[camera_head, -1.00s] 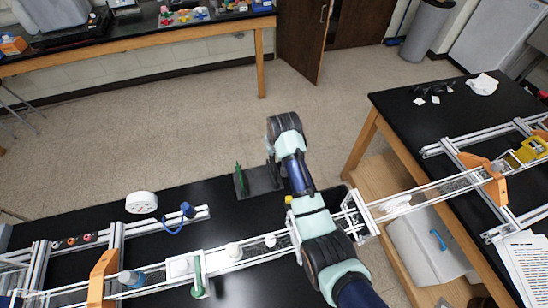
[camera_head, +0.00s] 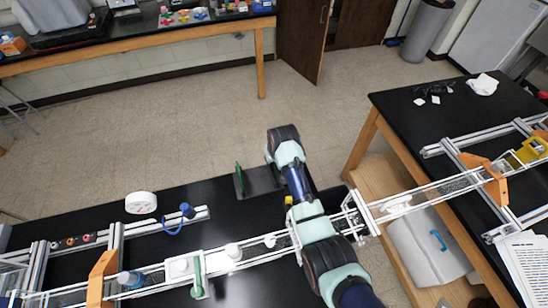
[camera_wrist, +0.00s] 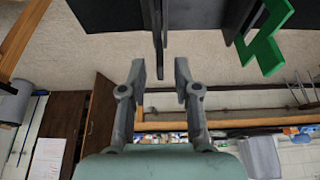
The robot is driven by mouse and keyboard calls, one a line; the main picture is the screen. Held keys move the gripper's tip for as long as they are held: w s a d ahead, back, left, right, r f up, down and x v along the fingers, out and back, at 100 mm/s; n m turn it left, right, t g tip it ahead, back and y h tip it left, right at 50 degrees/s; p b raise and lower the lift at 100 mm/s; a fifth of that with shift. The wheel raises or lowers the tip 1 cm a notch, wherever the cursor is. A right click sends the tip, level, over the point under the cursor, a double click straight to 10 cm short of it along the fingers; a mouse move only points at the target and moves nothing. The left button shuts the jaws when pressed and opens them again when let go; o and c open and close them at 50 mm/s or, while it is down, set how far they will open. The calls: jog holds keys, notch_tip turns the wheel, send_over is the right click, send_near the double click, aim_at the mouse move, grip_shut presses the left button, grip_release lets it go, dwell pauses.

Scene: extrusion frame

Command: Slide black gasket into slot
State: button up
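In the wrist view my gripper (camera_wrist: 160,70) is open, with a clear gap between its two grey fingers. A thin dark upright piece (camera_wrist: 158,35), which may be the black gasket, hangs from the top edge with its lower end between the fingertips. Gaps show on both sides of it. A black stand (camera_wrist: 240,18) with a green bracket (camera_wrist: 265,40) is to its right. In the head view the black stand (camera_head: 263,181) and green part (camera_head: 239,178) sit on the black table, left of my arm. My arm hides the gripper there, and I cannot make out the slot.
A long aluminium rail frame (camera_head: 150,275) with orange brackets (camera_head: 102,272) crosses the front of the black table. A white round object (camera_head: 141,202) and a blue-capped part (camera_head: 187,211) lie on the left. The table between them and the stand is clear.

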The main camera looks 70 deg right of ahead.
jog(key=p+v, duration=0.1)
jog(key=v, duration=1.1)
jog(key=shift+r, duration=0.15)
jog(key=shift+w, duration=0.1)
